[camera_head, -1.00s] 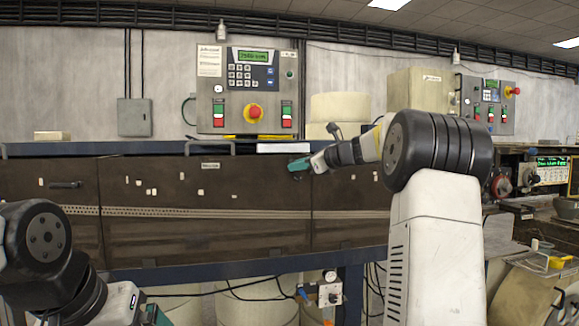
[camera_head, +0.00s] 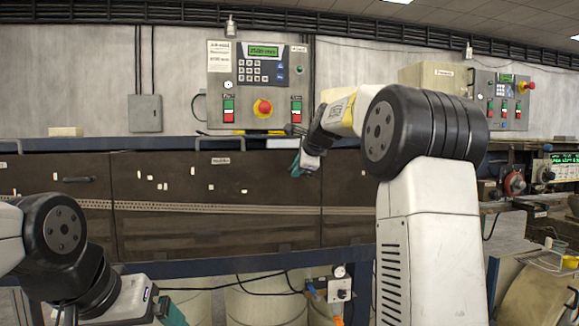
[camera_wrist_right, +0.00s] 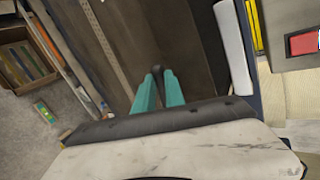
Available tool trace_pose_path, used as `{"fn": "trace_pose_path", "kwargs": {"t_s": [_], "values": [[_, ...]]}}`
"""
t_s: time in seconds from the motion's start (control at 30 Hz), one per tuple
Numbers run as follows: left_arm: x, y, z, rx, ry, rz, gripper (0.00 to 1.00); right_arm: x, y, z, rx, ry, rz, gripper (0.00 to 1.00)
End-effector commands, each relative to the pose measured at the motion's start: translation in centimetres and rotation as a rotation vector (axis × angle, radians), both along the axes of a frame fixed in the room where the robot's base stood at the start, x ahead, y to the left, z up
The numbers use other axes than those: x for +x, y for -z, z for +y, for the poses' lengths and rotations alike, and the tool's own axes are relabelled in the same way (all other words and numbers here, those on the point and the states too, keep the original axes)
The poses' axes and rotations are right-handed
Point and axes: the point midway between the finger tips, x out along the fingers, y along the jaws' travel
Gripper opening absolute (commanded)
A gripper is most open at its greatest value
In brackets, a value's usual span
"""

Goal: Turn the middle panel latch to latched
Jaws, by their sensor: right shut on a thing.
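The middle panel (camera_head: 270,180) is a dark brown panel with a small label near its top edge, seen in the head view. My right gripper (camera_head: 297,171) is at the panel's upper right corner, its teal fingers pointing down and to the left. In the right wrist view my right gripper (camera_wrist_right: 158,76) has its fingers close together on a small dark piece, the latch (camera_wrist_right: 157,70). The fingers mostly cover it, so its angle cannot be made out. My left gripper (camera_head: 172,313) shows only in part at the bottom edge, and its jaw state is unclear.
A control box (camera_head: 258,88) with a red stop button stands above the panel. A dark handle (camera_head: 78,180) is on the left panel. A blue rail (camera_head: 165,143) runs along the panels' top. A hose and valve unit (camera_head: 338,289) hangs below.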

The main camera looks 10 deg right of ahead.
Motion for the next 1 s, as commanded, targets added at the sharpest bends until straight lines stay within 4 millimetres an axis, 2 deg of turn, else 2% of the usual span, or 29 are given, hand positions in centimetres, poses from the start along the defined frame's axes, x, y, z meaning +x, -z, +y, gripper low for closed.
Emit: {"fn": "trace_pose_path", "kwargs": {"t_s": [0.4, 1.0], "values": [[0.0, 0.0, 0.0, 0.000, 0.000, 0.000, 0.94, 0.0, 0.9, 0.4, -0.215, 0.000, -0.010, 0.00], [0.0, 0.0, 0.0, 0.000, 0.000, 0.000, 0.94, 0.0, 1.1, 0.3, -0.255, 0.002, -0.008, 0.00]]}}
